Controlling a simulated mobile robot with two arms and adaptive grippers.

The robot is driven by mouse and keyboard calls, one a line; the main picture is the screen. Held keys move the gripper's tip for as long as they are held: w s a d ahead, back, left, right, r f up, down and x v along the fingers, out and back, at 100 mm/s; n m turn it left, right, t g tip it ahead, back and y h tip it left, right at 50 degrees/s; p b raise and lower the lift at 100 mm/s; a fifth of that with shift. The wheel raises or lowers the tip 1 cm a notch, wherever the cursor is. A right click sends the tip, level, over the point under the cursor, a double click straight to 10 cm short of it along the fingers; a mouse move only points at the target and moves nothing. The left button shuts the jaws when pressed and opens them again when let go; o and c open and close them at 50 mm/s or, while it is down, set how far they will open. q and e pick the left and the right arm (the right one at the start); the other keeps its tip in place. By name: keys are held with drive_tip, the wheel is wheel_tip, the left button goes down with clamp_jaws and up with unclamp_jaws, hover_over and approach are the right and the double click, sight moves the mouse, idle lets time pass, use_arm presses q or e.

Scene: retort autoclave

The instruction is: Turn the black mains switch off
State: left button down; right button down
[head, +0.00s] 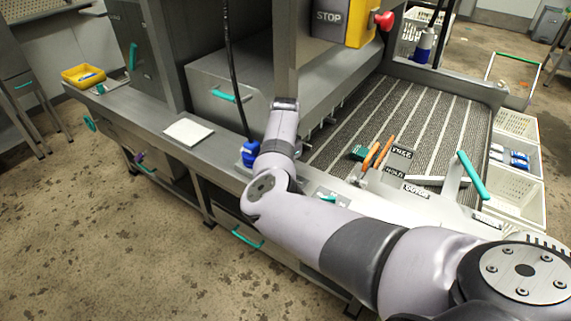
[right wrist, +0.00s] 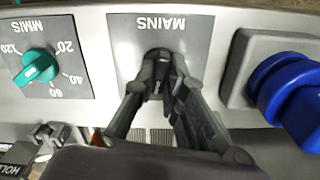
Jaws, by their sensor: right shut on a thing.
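The mains switch (right wrist: 159,56) is black and sits on a grey plate (right wrist: 125,45) lettered MAINS, which appears upside down in the right wrist view. My right gripper (right wrist: 161,88) is shut on the switch, with a finger on each side of it. The fingers hide much of the switch, so its exact angle is hard to read. In the head view my right arm reaches over the machine's front, and it hides the gripper and switch. My left gripper is not in view.
A teal dial (right wrist: 38,68) and a blue connector (right wrist: 295,95) flank the MAINS plate. In the head view the connector (head: 250,152) has a black cable rising from it. A ribbed conveyor (head: 400,115), a teal-handled lever (head: 472,176) and a red stop button (head: 384,20) lie beyond.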

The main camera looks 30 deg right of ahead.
drive_tip(key=n+p, duration=0.5)
drive_tip(key=shift+s+r+n, duration=0.1)
drive_tip(key=shift+r+n, duration=0.1)
drive_tip(key=shift+n, duration=0.1)
drive_tip(key=n+p, duration=0.2)
drive_tip(key=shift+n, duration=0.3)
drive_tip(key=shift+f+n+p, duration=0.15)
drive_tip(key=shift+n+p, duration=0.65)
drive_tip(key=shift+n, duration=0.7)
drive_tip(key=c, duration=1.6)
unclamp_jaws()
drive_tip(key=shift+c, duration=0.2)
wheel_tip(320, 180, up, 12)
